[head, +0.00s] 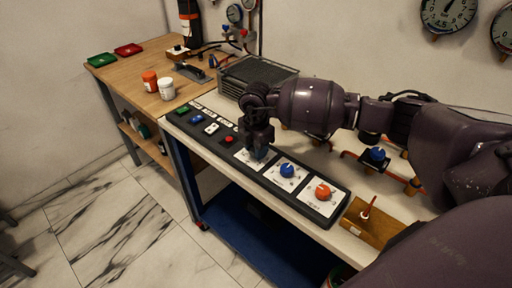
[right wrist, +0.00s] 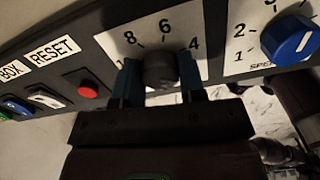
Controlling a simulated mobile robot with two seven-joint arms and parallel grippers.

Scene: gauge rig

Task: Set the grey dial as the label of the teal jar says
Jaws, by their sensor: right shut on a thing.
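The grey dial (right wrist: 160,66) sits on a white scale plate, with 8, 6 and 4 readable around it in the right wrist view. My right gripper (right wrist: 160,80) is shut on it, one finger on each side. In the head view my right gripper (head: 257,152) hides most of the dial. The dial's pointer cannot be made out. I cannot pick out a teal jar or read any jar label; a small dark greenish thing (head: 143,130) on the lower shelf is too unclear to name. My left gripper is not in view.
The black panel also carries a blue dial (head: 287,170), an orange dial (head: 323,191) and a red button (head: 228,139). An orange jar (head: 150,81) and a white jar (head: 166,90) stand on the wooden table.

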